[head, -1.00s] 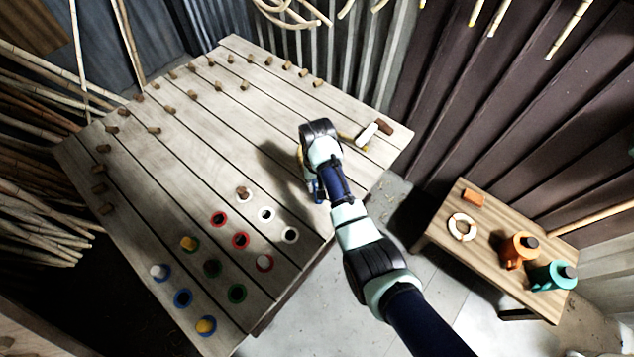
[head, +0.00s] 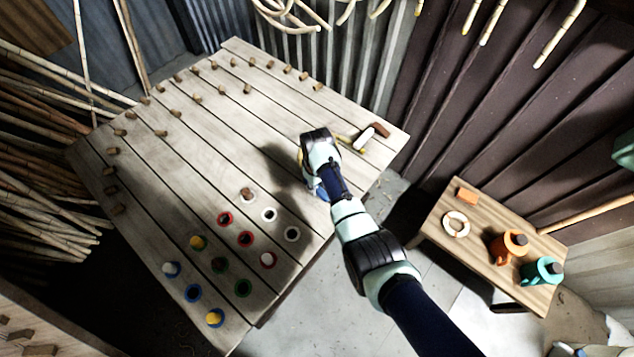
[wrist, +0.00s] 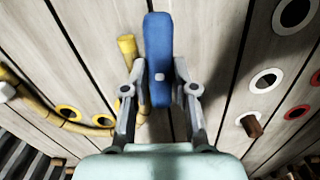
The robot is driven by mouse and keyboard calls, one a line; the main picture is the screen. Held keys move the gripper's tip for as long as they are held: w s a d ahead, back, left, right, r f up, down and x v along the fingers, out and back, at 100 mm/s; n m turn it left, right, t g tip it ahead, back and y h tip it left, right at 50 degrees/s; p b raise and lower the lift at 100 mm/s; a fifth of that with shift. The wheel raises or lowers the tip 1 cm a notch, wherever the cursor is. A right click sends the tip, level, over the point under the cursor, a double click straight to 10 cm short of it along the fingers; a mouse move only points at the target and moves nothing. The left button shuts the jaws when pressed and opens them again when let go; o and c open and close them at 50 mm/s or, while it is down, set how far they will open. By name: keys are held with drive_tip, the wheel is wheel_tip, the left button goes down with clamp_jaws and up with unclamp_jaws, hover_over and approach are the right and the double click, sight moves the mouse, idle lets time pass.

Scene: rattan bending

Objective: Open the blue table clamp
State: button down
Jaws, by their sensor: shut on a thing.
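The blue table clamp (wrist: 158,55) shows in the wrist view as a long blue bar with a small pale square on it. My gripper (wrist: 160,88) has one finger on each side of the bar and is shut on it, over the plank table. In the head view a bit of the blue clamp (head: 320,193) shows beside my wrist. My arm hides the rest there, including the fingertips. From these views I cannot tell how far the clamp is turned.
A yellow curved rattan piece (wrist: 45,108) lies left of the clamp in the wrist view. Coloured ringed holes, some with pegs, fill the near part of the table (head: 150,200). Wooden pegs line its far edges. A side bench (head: 480,215) with two mugs stands right.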

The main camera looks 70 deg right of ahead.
sight(317, 187)
drive_tip(key=shift+r+n, duration=0.1)
drive_tip(key=shift+n, duration=0.5)
drive_tip(key=c, duration=0.9)
unclamp_jaws()
wheel_tip(317, 187, up, 12)
drive_tip(key=shift+f, duration=0.1)
